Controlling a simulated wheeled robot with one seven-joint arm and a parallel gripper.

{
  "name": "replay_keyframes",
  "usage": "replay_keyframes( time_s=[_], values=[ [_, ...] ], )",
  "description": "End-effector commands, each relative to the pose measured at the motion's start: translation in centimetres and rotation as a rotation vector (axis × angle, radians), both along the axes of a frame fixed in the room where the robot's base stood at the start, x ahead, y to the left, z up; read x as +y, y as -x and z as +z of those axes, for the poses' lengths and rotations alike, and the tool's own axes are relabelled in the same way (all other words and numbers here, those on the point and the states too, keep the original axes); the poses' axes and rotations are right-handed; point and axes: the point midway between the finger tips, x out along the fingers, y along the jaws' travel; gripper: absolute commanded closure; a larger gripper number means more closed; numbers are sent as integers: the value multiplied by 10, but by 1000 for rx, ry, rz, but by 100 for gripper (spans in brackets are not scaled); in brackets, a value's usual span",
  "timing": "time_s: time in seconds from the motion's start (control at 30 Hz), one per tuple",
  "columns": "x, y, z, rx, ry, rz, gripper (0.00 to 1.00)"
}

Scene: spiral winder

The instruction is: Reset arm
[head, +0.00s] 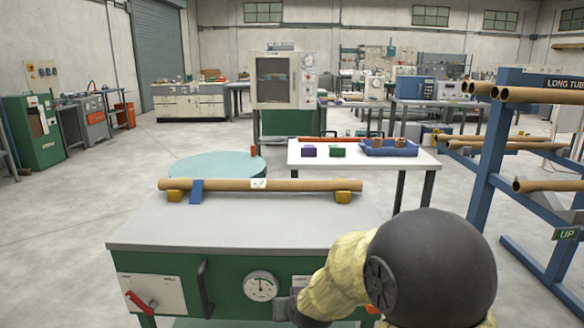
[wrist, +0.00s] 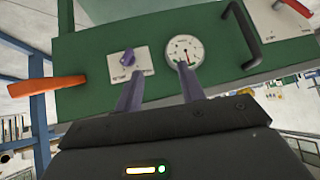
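My gripper (wrist: 159,73) shows in the wrist view with its two fingers apart and nothing between them. The fingertips point at the green front panel (wrist: 90,50) of a machine. The left fingertip appears near a purple knob (wrist: 127,57) and the right one near a round white gauge (wrist: 184,48); I cannot tell whether either touches. In the head view, my gripper (head: 284,308) is low at the right of the gauge (head: 261,286), in front of the machine. My arm covers the panel's right part, including the knob.
A long cardboard tube (head: 225,184) lies on yellow supports on the machine's grey top (head: 240,234). A black handle (head: 205,288) and red lever (head: 139,302) are left of the gauge. An orange handle (wrist: 48,88) juts out near my gripper. A blue tube rack (head: 490,150) stands right.

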Motion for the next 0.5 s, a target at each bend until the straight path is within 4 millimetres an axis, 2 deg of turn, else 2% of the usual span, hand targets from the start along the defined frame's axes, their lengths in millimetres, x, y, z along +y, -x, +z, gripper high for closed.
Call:
replay_keyframes(
  time_s=[0.03,0.1,0.2,0.33,0.5],
  values=[
    [-27,21,0,62,16,-17,61],
    [-56,49,-4,149,38,-32,61],
    [-87,86,-9,255,65,-56,61],
    [-118,128,-13,368,92,-88,61],
    [-147,178,-16,490,124,-127,61]
  ],
)
